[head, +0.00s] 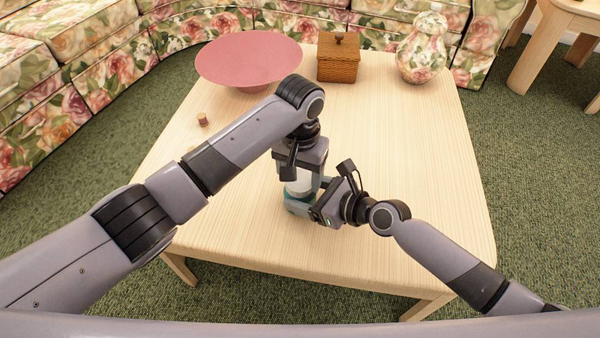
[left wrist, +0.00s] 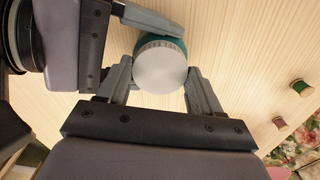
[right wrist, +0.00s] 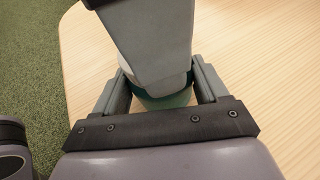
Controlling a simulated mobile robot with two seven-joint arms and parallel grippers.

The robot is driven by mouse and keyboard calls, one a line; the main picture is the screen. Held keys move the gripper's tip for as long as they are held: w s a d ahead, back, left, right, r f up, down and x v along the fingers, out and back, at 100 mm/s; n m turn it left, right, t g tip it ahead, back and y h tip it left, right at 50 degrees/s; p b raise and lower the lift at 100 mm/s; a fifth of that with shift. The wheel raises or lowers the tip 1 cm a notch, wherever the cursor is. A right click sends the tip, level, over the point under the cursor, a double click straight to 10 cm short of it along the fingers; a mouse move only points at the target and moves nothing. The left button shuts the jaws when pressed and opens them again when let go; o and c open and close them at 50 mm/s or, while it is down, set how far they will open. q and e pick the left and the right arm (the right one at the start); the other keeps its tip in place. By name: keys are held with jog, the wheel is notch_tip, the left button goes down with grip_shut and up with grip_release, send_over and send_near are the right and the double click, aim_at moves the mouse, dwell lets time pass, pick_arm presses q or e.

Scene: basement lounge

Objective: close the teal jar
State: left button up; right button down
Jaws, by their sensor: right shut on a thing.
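The teal jar (head: 292,197) stands on the wooden table, largely hidden by my grippers. A pale grey-white round lid (left wrist: 160,70) sits over its mouth, with the teal rim (left wrist: 160,38) showing past one edge; whether it is seated cannot be told. My right gripper (head: 300,207) is shut on the jar's body from the side; the right wrist view shows the jar (right wrist: 168,98) between its fingers. My left gripper (left wrist: 158,76) points down from above, its fingers on either side of the lid, apparently open with a slight gap. It hides most of the jar in the right wrist view.
A pink bowl (head: 248,62), a wooden box with a knobbed lid (head: 338,60) and a floral lidded vase (head: 421,55) stand along the table's far side. Small thread spools (left wrist: 301,87) lie at the left. The table's right half (head: 420,150) is clear. Floral sofas stand behind.

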aim_at(312, 195)
pick_arm(q)
jog(key=o, duration=0.4)
jog(key=shift+c, duration=0.2)
notch_tip(312, 195, up, 12)
pick_arm(e)
grip_release()
jog(key=shift+p+v, duration=1.55)
jog(key=shift+v, duration=2)
pick_arm(q)
notch_tip(312, 195, up, 3)
jog(key=shift+r, duration=0.1)
jog(key=shift+s+d, duration=0.1)
pick_arm(e)
jog(key=shift+s+d, duration=0.1)
